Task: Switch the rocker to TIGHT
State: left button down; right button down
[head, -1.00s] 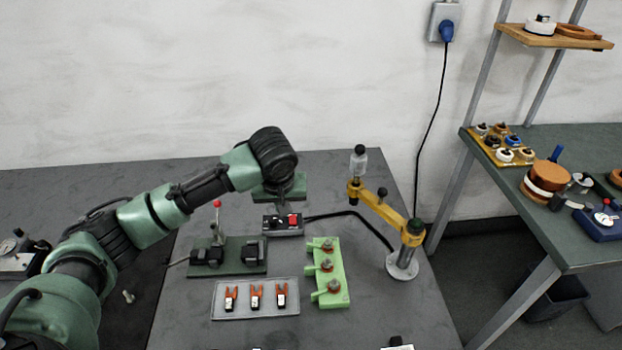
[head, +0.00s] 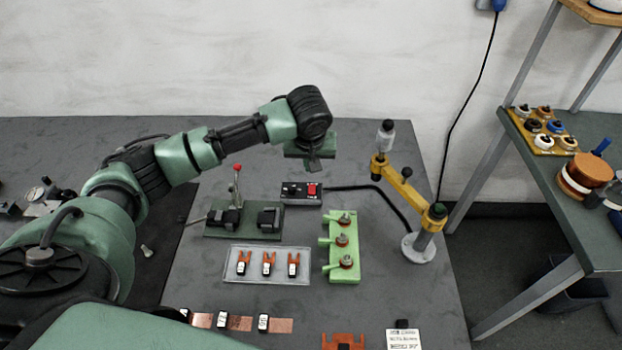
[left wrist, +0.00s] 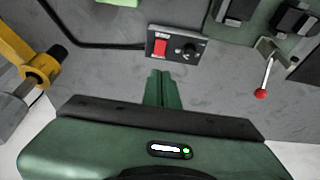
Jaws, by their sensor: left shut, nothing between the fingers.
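A small black control box (head: 287,194) sits on the grey bench; it also shows in the left wrist view (left wrist: 190,57). It carries a red rocker (head: 312,190), which is at the box's left end in the left wrist view (left wrist: 160,47), beside a black knob (left wrist: 187,50). Markings on the box are too small to read, so the rocker's position is unclear. My left gripper (head: 312,165) is near the box's far side, apart from it. In the left wrist view its fingers (left wrist: 163,76) are together, empty, and point towards the box. My right gripper is not in view.
A lever fixture (head: 245,232) stands left of the box, a green rack (head: 343,262) in front. A clear tray (head: 235,275) holds orange-tipped pieces. Copper strips (head: 240,323) lie nearer.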

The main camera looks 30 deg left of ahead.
aim_at(311, 186)
pick_arm(q)
jog(key=p+x, duration=0.1)
jog(key=x, duration=0.3)
jog(key=p+x, duration=0.1)
jog(key=x, duration=0.4)
jog(key=shift+s+d, duration=0.1)
jog(key=shift+s, duration=0.15)
jog(key=shift+f, duration=0.45)
jog(key=shift+f, duration=0.1)
